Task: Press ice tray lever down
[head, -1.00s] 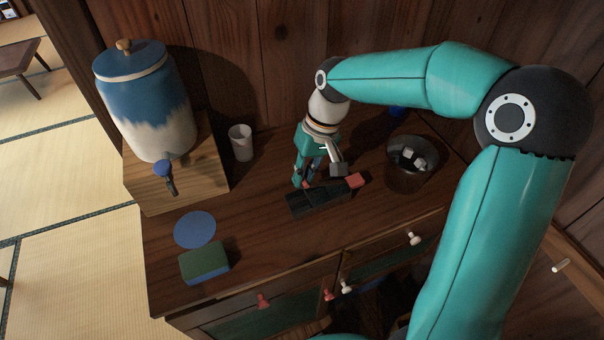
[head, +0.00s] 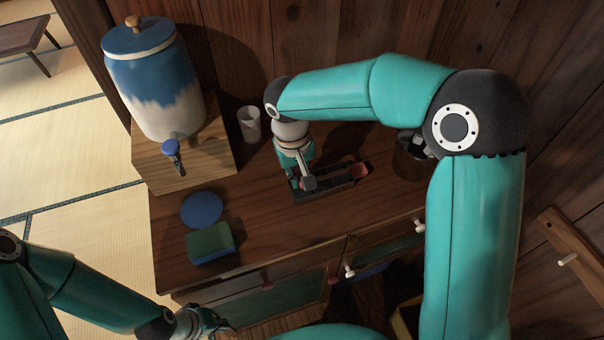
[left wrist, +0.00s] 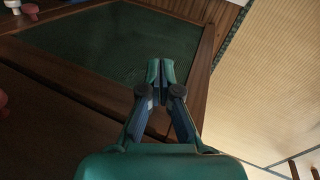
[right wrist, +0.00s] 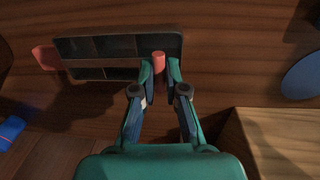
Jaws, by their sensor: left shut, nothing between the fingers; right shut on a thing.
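The dark ice tray (head: 338,191) lies on the wooden cabinet top, with a red tab (head: 357,171) at its right end. In the right wrist view the tray (right wrist: 98,46) shows its open, empty-looking compartments, and the red tab (right wrist: 45,57) is at its left. My right gripper (head: 302,187) is at the tray's left end. In its wrist view, my right gripper (right wrist: 160,68) is shut on a red knob (right wrist: 158,61), apparently the lever's end. My left gripper (head: 222,325) is shut and empty, low in front of the cabinet; its fingertips (left wrist: 153,72) show before a green panel.
A blue-and-white dispenser (head: 155,85) stands on a wooden box at the left. A white cup (head: 249,124), blue disc (head: 202,209) and green-and-blue sponge (head: 210,244) are nearby. My right arm partly hides the dark ice bucket (head: 410,163).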

